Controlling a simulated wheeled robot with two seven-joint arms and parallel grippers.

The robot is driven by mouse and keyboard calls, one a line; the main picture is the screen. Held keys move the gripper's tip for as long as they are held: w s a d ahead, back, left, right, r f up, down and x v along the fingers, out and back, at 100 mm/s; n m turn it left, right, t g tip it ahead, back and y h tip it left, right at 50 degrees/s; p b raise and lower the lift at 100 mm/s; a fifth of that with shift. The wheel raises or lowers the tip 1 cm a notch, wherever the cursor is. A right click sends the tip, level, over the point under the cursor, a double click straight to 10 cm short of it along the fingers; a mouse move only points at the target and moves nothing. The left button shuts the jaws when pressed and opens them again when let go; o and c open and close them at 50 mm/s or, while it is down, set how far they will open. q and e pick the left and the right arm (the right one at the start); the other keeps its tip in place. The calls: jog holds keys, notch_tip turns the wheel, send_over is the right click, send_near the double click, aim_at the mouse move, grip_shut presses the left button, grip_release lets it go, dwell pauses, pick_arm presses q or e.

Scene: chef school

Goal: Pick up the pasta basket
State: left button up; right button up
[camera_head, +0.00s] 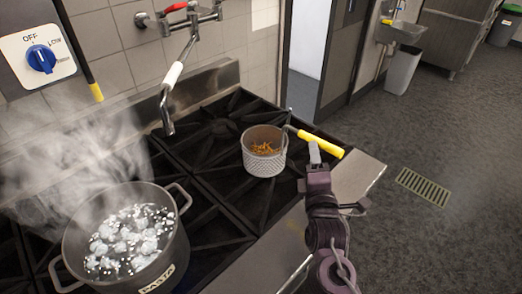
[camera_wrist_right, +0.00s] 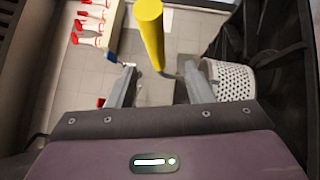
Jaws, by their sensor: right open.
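The pasta basket (camera_head: 265,163) is a perforated metal cylinder with orange-brown pasta inside, upright on the black stove grate. Its yellow handle (camera_head: 322,142) sticks out to the right, past the stove's edge. My right gripper (camera_head: 316,152) is open, with its fingertips close by the handle. In the right wrist view, the basket (camera_wrist_right: 232,80) is to the right of the open fingers (camera_wrist_right: 160,78). The yellow handle (camera_wrist_right: 150,35) rises in the gap between them, and I cannot tell whether they touch it. My left gripper is not in view.
A steaming pot (camera_head: 172,262) labelled PASTA, with bubbling water, stands on the stove at left. A faucet (camera_head: 172,88) hangs over the stove's back. The metal front ledge (camera_head: 361,178) borders the stove. Open floor (camera_head: 450,135) lies to the right. Red-capped bottles (camera_wrist_right: 93,28) show in the wrist view.

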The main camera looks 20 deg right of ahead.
aim_at(311, 137)
jog(key=p+x, duration=0.1)
jog(key=x, duration=0.1)
jog(key=p+x, duration=0.1)
jog(key=x, duration=0.1)
jog(key=p+x, duration=0.1)
jog(key=x, duration=0.1)
jog(key=shift+a+r, duration=0.1)
jog(key=shift+r, duration=0.2)
jog(key=shift+w, duration=0.3)
jog(key=shift+f, duration=0.1)
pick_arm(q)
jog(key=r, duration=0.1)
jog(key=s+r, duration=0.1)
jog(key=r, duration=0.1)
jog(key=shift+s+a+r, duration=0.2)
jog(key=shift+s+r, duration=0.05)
pick_arm(e)
grip_shut()
